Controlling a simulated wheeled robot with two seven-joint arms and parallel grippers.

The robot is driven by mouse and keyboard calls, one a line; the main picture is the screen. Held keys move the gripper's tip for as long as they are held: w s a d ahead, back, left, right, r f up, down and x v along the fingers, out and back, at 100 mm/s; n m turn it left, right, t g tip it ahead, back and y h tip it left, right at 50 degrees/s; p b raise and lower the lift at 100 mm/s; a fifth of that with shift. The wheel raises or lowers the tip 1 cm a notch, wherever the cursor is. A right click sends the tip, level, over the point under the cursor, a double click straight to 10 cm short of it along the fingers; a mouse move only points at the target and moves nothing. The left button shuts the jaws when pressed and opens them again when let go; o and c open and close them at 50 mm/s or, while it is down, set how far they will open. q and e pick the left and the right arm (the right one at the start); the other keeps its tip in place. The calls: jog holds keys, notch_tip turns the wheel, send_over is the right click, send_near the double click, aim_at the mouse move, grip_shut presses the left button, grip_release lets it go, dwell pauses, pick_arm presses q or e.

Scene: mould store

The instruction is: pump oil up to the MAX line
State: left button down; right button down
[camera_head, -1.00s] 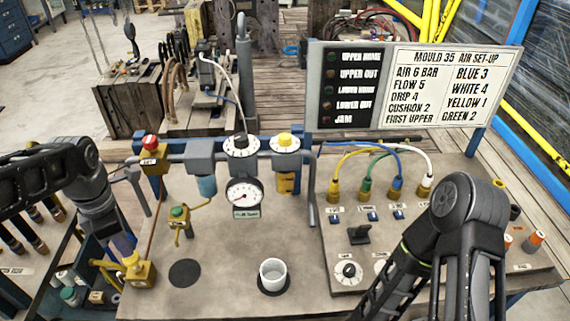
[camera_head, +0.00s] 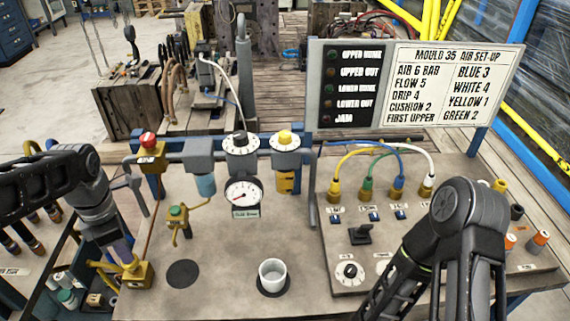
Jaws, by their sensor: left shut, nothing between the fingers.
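A brass-yellow pump-like fitting (camera_head: 137,274) with a round knob and a side lever stands at the front left of the bench. My left gripper (camera_head: 124,250) points down right beside it, shut, with its fingertips partly hidden; I cannot tell whether they touch it. A bowl with yellow oil (camera_head: 286,182) hangs under a yellow-topped unit (camera_head: 285,141) on the air line; its MAX line is too small to read. My right arm comes in at the lower right, and its gripper is outside the picture.
A white cup (camera_head: 272,272) stands on a dark disc; another dark disc (camera_head: 183,273) is bare. A pressure gauge (camera_head: 243,195) and a small green-knobbed valve (camera_head: 177,213) stand behind. A set-up board (camera_head: 415,86) rises above coloured hoses at right.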

pick_arm(q)
jog(key=shift+f, duration=0.25)
jog(key=shift+r, duration=0.1)
jog(key=shift+r+p, duration=1.2)
jog(key=shift+r, duration=0.3)
notch_tip(320, 180, up, 6)
jog(key=p, duration=0.4)
jog(key=shift+p, duration=0.35)
